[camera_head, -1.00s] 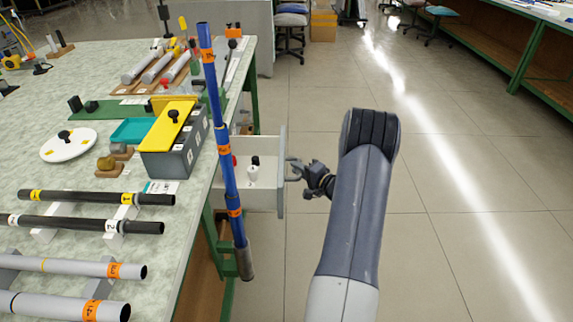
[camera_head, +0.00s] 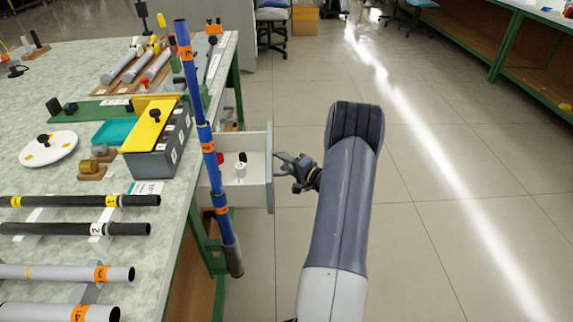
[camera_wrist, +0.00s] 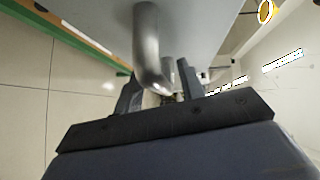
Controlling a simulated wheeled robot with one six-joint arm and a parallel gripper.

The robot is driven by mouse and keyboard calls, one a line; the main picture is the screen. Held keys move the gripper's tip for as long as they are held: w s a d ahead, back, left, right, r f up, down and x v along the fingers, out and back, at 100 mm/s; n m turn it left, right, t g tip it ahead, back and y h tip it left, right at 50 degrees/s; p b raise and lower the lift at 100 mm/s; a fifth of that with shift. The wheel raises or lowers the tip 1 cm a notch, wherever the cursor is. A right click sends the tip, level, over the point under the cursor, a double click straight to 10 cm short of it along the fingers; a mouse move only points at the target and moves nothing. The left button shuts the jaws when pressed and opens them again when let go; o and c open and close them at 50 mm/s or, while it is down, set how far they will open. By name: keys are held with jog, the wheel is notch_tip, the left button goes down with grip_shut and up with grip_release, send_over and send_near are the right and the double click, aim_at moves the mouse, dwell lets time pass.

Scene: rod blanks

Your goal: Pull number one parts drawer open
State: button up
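The grey drawer (camera_head: 258,195) under the table's right side stands pulled out, with its inside showing. A white and black piece (camera_head: 241,166) and a red-topped piece (camera_head: 220,160) are in it. I cannot read a number on the drawer. My gripper (camera_head: 283,160) is at the outer face of the drawer front. In the wrist view, the curved metal handle (camera_wrist: 148,45) runs between the two dark fingers (camera_wrist: 160,86), one on each side. The gripper appears shut on the handle; the contact itself is partly hidden behind the handle's near bend.
A blue pole (camera_head: 207,140) with orange bands stands in front of the drawer's left part. The table (camera_head: 165,225) carries rods, a grey box with a yellow lid (camera_head: 155,125) and a white disc (camera_head: 48,150). The floor (camera_head: 430,240) to the right is clear.

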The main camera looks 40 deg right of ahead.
jog(key=p+v, duration=0.2)
jog(key=v, duration=0.9)
jog(key=shift+w+a+f, duration=0.1)
jog(key=shift+w, duration=0.1)
jog(key=b+x, duration=0.2)
jog(key=x, duration=0.8)
jog(key=shift+w, duration=0.4)
jog(key=shift+w+a, duration=0.15)
jog(key=shift+a, duration=0.15)
